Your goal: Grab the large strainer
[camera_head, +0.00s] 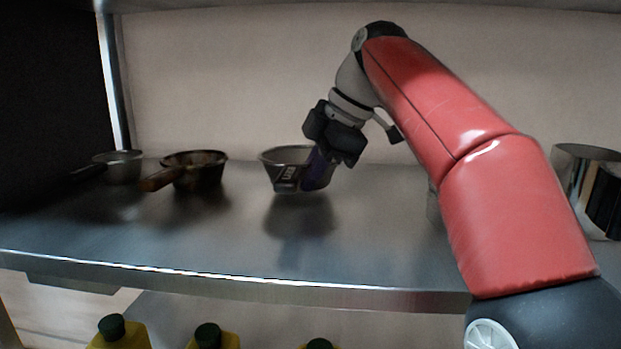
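The large strainer (283,178) is a grey metal bowl shape with a dark rim and a purple part at its right side. It is at the middle of the steel shelf, upright or nearly so. A gap between its bottom and the dark reflection below suggests it is slightly above the surface. My gripper (326,160) reaches down from the upper right onto the strainer's right side, at the purple part. It appears shut on it, though the fingertips are mostly hidden by the gripper body and the purple part.
A pan with a brown handle (194,172) stands to the left, and a smaller metal bowl with a dark handle (124,167) stands farther left. A shiny metal container (574,165) is at the far right. The front of the shelf (200,250) is clear. Yellow bottles with green caps (112,330) stand below.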

